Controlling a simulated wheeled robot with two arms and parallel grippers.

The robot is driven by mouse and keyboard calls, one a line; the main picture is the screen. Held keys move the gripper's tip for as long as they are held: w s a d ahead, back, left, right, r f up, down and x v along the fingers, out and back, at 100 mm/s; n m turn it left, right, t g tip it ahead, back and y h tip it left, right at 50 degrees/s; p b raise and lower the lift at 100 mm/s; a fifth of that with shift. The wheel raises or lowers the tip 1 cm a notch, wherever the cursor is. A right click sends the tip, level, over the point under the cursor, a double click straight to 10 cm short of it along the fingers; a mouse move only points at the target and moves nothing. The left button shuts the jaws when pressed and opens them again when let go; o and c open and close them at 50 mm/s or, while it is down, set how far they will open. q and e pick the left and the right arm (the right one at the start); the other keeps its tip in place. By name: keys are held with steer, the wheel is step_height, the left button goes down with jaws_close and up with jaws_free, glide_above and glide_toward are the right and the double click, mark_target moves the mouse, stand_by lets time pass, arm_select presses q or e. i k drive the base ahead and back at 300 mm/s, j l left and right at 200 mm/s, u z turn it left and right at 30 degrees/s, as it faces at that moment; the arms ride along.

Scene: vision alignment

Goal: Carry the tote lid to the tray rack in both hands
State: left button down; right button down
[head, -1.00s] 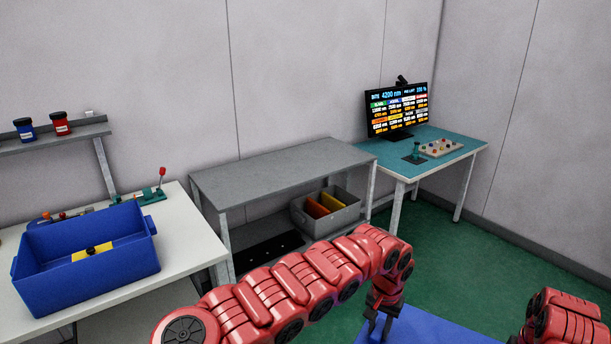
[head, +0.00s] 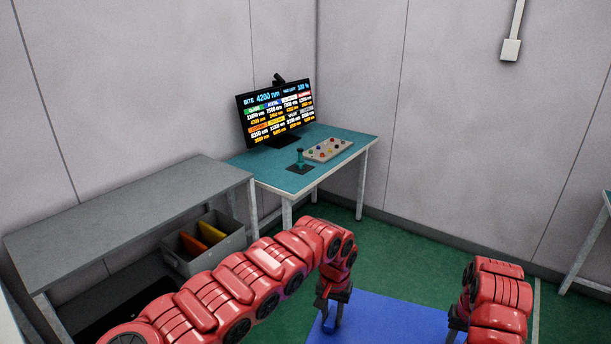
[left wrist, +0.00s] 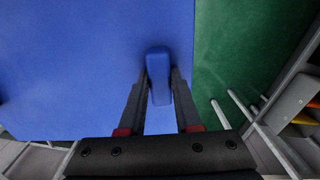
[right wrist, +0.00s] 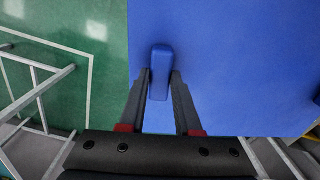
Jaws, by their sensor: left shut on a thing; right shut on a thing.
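The tote lid (head: 385,318) is a flat blue panel held out in front of me, low in the head view. My left gripper (head: 331,322) is shut on a raised blue grip block at the lid's left edge; the left wrist view shows this block (left wrist: 158,75) between the two fingers. My right gripper (right wrist: 160,90) is shut on a matching block (right wrist: 160,70) near the lid's other edge, seen in the right wrist view. In the head view the right fingers are partly cut off at the bottom. No tray rack is clearly identifiable.
A grey bench (head: 120,205) with a grey bin (head: 178,262) on its lower shelf stands at the left. A teal table (head: 345,160) with a monitor (head: 277,112) and a button panel (head: 328,149) stands in the corner. Green floor (head: 400,248) is open beyond the lid. Another table (head: 607,199) shows at the far right.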

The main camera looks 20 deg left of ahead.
mark_target(145, 204)
steer(key=i, duration=1.4)
steer(key=i+u, duration=0.4)
steer(key=i+l+u, duration=0.15)
steer(key=u, duration=0.3)
steer(key=i+u, duration=0.1)
steer(key=u, duration=1.35)
steer(key=i+u, duration=0.2)
steer(key=i, duration=1.3)
